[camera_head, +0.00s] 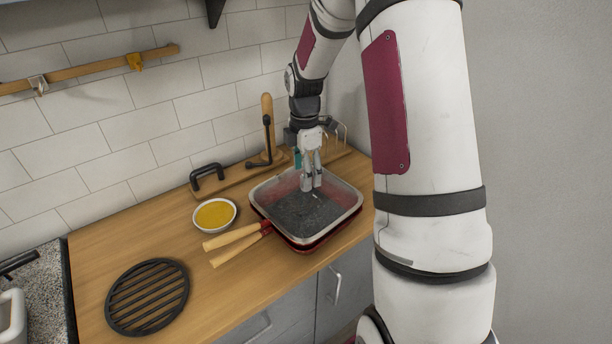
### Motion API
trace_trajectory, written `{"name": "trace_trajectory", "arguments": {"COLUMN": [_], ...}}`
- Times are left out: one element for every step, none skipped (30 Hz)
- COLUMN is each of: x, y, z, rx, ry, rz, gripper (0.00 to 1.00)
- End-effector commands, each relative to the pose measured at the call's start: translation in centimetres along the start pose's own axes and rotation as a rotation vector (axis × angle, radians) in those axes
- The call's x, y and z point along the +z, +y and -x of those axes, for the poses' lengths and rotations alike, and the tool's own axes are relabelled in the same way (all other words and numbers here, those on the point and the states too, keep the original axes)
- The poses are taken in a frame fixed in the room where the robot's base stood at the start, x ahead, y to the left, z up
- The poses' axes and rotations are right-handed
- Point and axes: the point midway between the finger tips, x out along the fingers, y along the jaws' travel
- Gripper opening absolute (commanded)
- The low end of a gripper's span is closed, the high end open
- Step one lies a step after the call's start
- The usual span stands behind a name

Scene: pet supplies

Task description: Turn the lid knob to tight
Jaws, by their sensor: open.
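I cannot make out a lid knob for certain in this view. My gripper (312,186) points down over the square grey pan (352,209), with its fingertips inside the rim. Its two fingers are a little apart and I see nothing held between them. The pan has a dark inside, and seems stacked on a red pan; two pale wooden handles (232,237) stick out to the left. Whether the fingertips touch the pan's floor is not clear. A small teal thing (297,158) shows just left of the gripper, partly hidden.
A white bowl of yellow contents (215,214) stands left of the pan. A round black slatted trivet (147,297) lies front left. Behind are a black handle (207,174), a wooden post (267,117) with a black bent part, and a wire rack (338,133). The counter's left middle is clear.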

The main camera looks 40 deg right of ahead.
Motion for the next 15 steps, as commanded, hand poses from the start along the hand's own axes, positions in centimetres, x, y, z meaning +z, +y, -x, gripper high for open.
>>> {"name": "trace_trajectory", "arguments": {"x": [0.0, 0.0, 0.0, 0.0, 0.0, 0.0, 0.0, 0.0, 0.0, 0.0, 0.0, 0.0, 0.0, 0.0, 0.0], "y": [-0.1, -0.1, -0.1, 0.0, 0.0, 0.0, 0.0, 0.0, 0.0, 0.0, 0.0, 0.0, 0.0, 0.0, 0.0], "z": [-0.6, -0.9, -1.3, -1.5, -1.7, -1.9, -2.0, -2.1, -2.1, -2.2, -2.2, -2.2, -2.2, -2.2, -2.1], "rx": [-0.003, -0.003, -0.001, -0.001, -0.001, -0.001, -0.001, -0.001, 0.0, 0.0, 0.0, 0.0, 0.0, 0.0, 0.0], "ry": [0.0, 0.0, 0.0, 0.0, 0.0, 0.0, 0.0, -0.001, -0.001, -0.001, -0.001, -0.001, -0.001, -0.001, -0.001], "rz": [0.001, 0.0, 0.0, 0.0, 0.0, 0.0, -0.001, -0.001, -0.001, -0.001, -0.001, -0.001, -0.001, -0.001, -0.001], "gripper": [0.62, 0.62, 0.62, 0.62, 0.62, 0.62, 0.62, 0.62, 0.62, 0.62, 0.62, 0.62, 0.62, 0.62, 0.62]}}
